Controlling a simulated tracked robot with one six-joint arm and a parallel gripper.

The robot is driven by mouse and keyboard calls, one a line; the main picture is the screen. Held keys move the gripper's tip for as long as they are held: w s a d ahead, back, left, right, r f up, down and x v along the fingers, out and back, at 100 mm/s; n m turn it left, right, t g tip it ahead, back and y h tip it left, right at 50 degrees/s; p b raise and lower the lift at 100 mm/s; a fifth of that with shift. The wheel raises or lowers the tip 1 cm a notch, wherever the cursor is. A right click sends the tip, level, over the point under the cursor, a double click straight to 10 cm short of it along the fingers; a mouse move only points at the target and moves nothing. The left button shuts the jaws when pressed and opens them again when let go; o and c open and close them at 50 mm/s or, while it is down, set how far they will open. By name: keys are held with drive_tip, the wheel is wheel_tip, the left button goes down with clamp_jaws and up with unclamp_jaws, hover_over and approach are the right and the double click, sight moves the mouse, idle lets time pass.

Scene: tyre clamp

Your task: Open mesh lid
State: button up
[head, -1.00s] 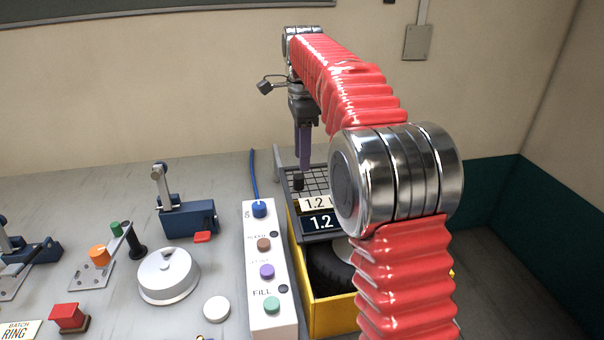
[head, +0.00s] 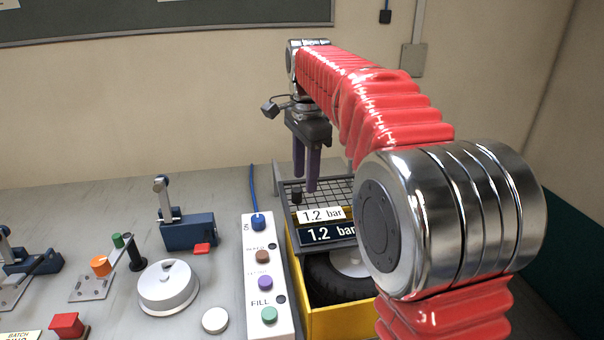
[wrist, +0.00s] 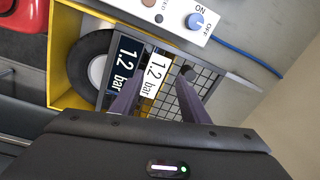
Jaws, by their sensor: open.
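The mesh lid (head: 335,190) is a grey grid in a grey frame on the rear part of the yellow box (head: 336,319). It lies flat and looks closed. A small black knob (head: 296,197) stands at its left side. My gripper (head: 305,184) points down over the lid's left side, its two purple fingers apart and empty. In the wrist view, the mesh (wrist: 202,82) shows beyond the fingers. The knob (wrist: 187,72) is right by the tip of the right finger. I cannot tell whether they touch.
Two "1.2 bar" plates (head: 329,233) sit in front of the mesh. A tyre (head: 335,284) lies in the box below them. A white button panel (head: 264,290) with a blue knob (head: 258,222) and cable stands close on the left. My red arm blocks the box's right side.

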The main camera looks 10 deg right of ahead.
drive_tip(key=s+a+n+t, duration=0.15)
drive_tip(key=s+n, duration=0.65)
drive_tip(key=s, duration=0.8)
drive_tip(key=s+f+n+t, duration=0.1)
drive_tip(key=s+f+n, duration=0.1)
drive_tip(key=s+f, duration=0.1)
drive_tip(key=s+f+n+t, duration=0.1)
drive_tip(key=s+f+n, duration=0.2)
drive_tip(key=s, duration=0.2)
drive_tip(key=s+f+n+t, duration=0.1)
drive_tip(key=s+f+n, duration=0.1)
drive_tip(key=s, duration=0.3)
drive_tip(key=shift+a+f+n, duration=0.1)
drive_tip(key=shift+f+n, duration=0.2)
drive_tip(key=shift+f, duration=0.55)
